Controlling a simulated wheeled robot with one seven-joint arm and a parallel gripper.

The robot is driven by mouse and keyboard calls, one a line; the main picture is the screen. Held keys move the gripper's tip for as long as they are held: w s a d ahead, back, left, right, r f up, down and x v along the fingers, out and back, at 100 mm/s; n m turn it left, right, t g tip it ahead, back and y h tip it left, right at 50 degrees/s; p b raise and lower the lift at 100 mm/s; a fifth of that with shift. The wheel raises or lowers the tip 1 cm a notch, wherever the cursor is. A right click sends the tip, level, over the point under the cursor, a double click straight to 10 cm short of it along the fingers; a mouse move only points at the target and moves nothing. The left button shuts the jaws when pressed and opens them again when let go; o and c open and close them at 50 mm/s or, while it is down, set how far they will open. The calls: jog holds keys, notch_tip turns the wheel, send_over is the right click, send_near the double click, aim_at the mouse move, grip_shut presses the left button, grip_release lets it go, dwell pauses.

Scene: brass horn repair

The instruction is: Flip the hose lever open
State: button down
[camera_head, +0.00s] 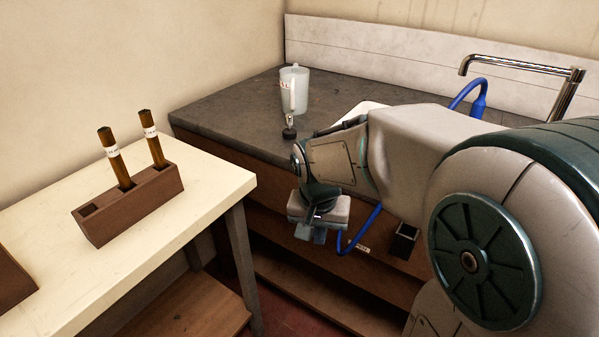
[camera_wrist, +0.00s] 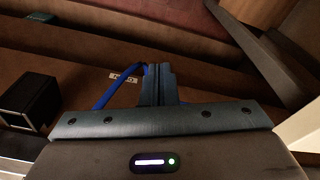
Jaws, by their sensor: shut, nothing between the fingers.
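A blue hose (camera_head: 360,230) hangs down the front of the wooden cabinet, just right of my gripper (camera_head: 316,235). Its lower end curves back up toward the fingers. A small pale tag or lever-like piece (camera_head: 362,248) shows by the hose; I cannot tell which it is. In the wrist view, the blue hose (camera_wrist: 122,85) passes left of my fingers (camera_wrist: 160,70) and partly behind them, and the pale piece (camera_wrist: 125,72) carries dark marks. My gripper is shut and empty, pointing down. Whether the fingers touch the hose cannot be told. No lever is clearly visible.
A black open box (camera_head: 405,241) is fixed to the cabinet front, right of the hose. The dark counter (camera_head: 225,108) above holds a white jug (camera_head: 294,92) and a chrome faucet (camera_head: 525,65). A cream table (camera_head: 215,185) with a wooden tube rack (camera_head: 130,205) stands left.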

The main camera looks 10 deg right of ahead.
jog(key=w+a+r+m+p, duration=0.1)
jog(key=w+r+m+p, duration=0.3)
jog(key=w+r+p, duration=0.5)
notch_tip(320, 180, up, 3)
jog(key=p, duration=0.3)
jog(key=shift+a+h, duration=0.3)
jog(key=shift+a, duration=0.05)
jog(key=f, duration=0.4)
jog(key=w+d+f, duration=0.1)
jog(key=f, duration=0.4)
jog(key=d+f, duration=0.1)
jog(key=f, duration=0.3)
jog(key=shift+w+f, duration=0.35)
jog(key=shift+w, duration=0.05)
